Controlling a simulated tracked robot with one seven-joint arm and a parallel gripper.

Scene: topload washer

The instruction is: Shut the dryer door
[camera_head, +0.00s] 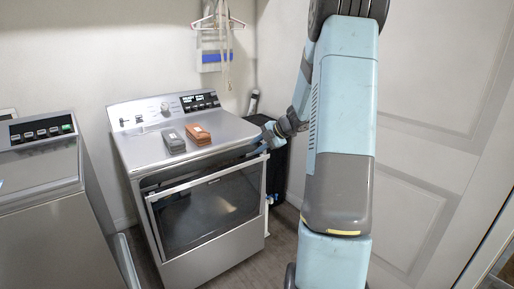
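The dryer (222,243) is a silver machine with a control panel on top at the back. Its door (208,208) has a dark window and a light frame. The door's top edge stands out from the body with a dark gap above it, so it is partly open and tilted forward. My gripper (268,136) is at the dryer's upper right front corner, near the right end of the door's top edge. It is small and partly dark here, so I cannot tell whether its fingers are open or whether it touches the door.
Two small boxes, grey (172,140) and orange (198,134), lie on the dryer top. A washer (42,185) stands to the left. A black bin (274,165) is behind my gripper. A white door (420,150) is at the right. Floor shows before the dryer's right side.

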